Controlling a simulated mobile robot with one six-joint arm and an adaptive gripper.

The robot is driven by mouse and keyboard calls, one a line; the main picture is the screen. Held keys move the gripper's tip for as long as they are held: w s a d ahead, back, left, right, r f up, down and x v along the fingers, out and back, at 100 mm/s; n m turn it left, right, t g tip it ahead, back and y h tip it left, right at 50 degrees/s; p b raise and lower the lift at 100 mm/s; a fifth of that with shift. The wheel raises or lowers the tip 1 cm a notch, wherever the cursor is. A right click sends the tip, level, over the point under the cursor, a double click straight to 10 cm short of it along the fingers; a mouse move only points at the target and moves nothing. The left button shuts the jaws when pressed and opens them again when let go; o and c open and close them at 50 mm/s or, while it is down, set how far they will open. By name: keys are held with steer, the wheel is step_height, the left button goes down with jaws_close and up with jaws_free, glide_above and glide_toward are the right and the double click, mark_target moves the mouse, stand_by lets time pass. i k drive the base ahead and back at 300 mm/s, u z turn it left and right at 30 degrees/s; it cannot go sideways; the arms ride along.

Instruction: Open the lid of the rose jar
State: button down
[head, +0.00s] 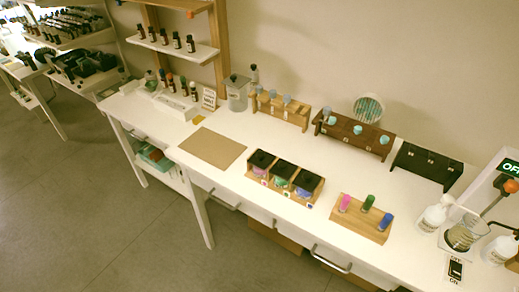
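Three small jars stand in a row in a wooden holder (268,184) near the front edge of the table. The left jar (259,170) looks pinkish-purple, the middle jar (280,182) green, and the right jar (302,192) bluish-purple. Each has a dark top, and the lids look closed. The labels are too small to read, so I cannot tell for certain which one is the rose jar; the left one is the pinkest. My gripper is not in view.
A brown mat (213,147) lies left of the jars. A wooden block with coloured vials (367,203) stands to their right. Wooden racks (352,133) stand behind. A glass beaker (465,234) and white bottles (432,217) are at far right. White table shows between them.

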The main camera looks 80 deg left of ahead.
mark_target(262, 159)
steer(key=k, duration=2.4)
steer(key=u, duration=1.05)
steer(key=i, duration=0.5)
steer(key=u, duration=0.1)
